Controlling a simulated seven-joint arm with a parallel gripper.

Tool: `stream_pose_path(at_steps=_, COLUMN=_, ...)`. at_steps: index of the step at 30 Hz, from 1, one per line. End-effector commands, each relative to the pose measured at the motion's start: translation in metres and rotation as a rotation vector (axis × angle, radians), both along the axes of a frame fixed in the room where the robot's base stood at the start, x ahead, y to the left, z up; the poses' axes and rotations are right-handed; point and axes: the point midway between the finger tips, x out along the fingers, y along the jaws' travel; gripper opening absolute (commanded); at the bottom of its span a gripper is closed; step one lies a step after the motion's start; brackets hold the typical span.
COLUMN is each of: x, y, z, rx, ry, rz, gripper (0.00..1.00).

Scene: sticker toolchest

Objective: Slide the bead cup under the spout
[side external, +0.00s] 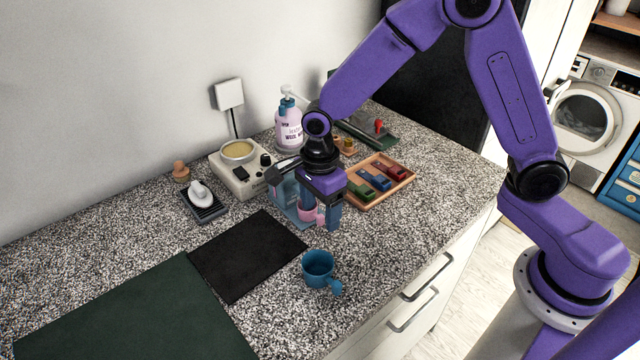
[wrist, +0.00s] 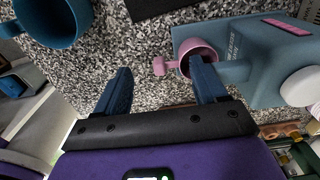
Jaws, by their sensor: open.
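A small pink cup (wrist: 186,56) with a stubby handle (wrist: 163,66) stands at a grey-blue dispenser (wrist: 240,45) in the wrist view. Its pink side shows low by my fingers in the side view (side external: 320,218). A larger blue cup (side external: 318,264) with a handle stands on the open counter nearer the camera; it also shows top left in the wrist view (wrist: 55,22). My gripper (wrist: 162,78) is open, its fingers straddling the pink cup's handle in the picture, one finger covering part of the cup. Contact cannot be told. The dispenser (side external: 283,197) is partly hidden by my gripper; which cup holds beads is unclear.
A wooden tray (side external: 352,196) with coloured blocks lies right of my gripper. A cream warmer (side external: 232,178) and a pump bottle (side external: 289,130) stand behind. A black mat (side external: 245,255) and a green mat (side external: 130,315) lie left. Bare counter surrounds the blue cup.

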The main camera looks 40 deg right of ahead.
Motion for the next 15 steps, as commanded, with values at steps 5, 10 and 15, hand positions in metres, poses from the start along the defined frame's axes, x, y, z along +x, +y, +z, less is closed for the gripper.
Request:
stream_pose_path(at_steps=5, x=0.002, y=0.001, z=0.023, rx=0.005, ry=-0.006, rz=-0.001, gripper=0.71)
stream_pose_path(at_steps=10, x=0.001, y=0.001, z=0.059, rx=0.005, ry=-0.007, rz=0.0, gripper=0.71)
stream_pose_path(at_steps=15, x=0.002, y=0.001, z=0.095, rx=0.005, ry=-0.007, rz=-0.001, gripper=0.71)
